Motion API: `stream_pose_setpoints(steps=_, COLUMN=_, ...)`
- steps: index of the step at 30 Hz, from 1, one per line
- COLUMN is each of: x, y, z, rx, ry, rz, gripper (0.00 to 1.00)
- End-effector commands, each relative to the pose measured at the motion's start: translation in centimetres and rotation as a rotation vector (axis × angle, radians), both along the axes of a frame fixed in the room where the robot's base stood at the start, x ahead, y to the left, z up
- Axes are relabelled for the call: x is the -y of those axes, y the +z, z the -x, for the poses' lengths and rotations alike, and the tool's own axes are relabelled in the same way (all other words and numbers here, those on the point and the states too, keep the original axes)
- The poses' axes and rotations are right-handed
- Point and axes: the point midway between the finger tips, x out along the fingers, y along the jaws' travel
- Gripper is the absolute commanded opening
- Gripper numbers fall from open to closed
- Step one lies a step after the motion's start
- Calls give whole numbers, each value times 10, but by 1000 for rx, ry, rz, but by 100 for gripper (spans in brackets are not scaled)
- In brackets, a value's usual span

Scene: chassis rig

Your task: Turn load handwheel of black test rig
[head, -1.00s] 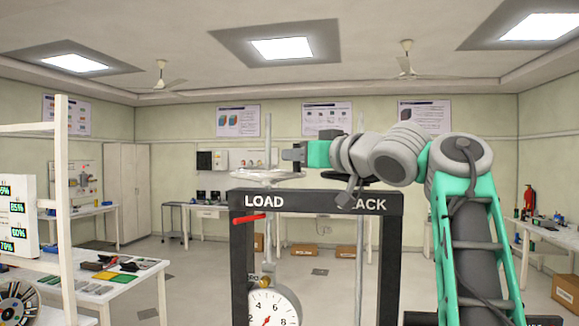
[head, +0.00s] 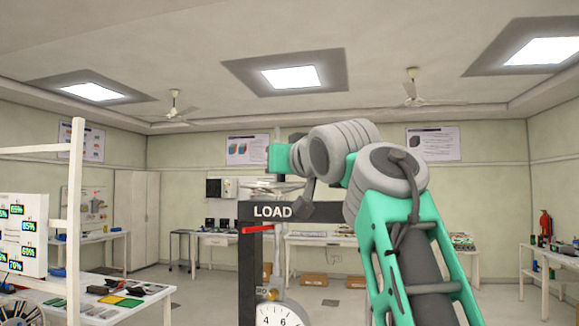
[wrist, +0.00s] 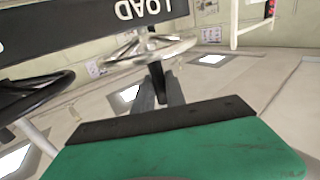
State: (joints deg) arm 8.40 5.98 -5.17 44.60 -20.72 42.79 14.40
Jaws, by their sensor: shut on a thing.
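The black test rig (head: 246,262) stands ahead in the head view, with LOAD printed on its top beam. The load handwheel (head: 268,186) is a pale, silvery spoked wheel above that label. In the wrist view, the picture is upside down and the handwheel (wrist: 185,47) sits beside the inverted LOAD beam. My gripper (wrist: 158,84) is shut on the handwheel's dark upright handle (wrist: 156,72), which shows between its two fingers. In the head view, the fingertips cannot be made out and my arm hides the beam's right part.
A black handwheel (wrist: 35,92) is beside the load wheel in the wrist view. A red bar (head: 258,229) projects from the rig above a round dial gauge (head: 281,315). A white shelf frame (head: 75,215) and a worktable (head: 125,290) stand at left.

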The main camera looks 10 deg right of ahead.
Motion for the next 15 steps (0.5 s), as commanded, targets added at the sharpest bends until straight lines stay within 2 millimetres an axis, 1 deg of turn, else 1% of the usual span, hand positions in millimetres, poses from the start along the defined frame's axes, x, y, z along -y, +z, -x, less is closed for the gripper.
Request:
stream_pose_setpoints(steps=1, x=-4, y=1, z=0, rx=2, ry=4, rz=1, gripper=0)
stream_pose_setpoints(steps=6, x=-7, y=1, z=0, rx=3, ry=3, rz=1, gripper=0)
stream_pose_setpoints(steps=15, x=-9, y=2, z=0, rx=4, ry=2, rz=2, gripper=0)
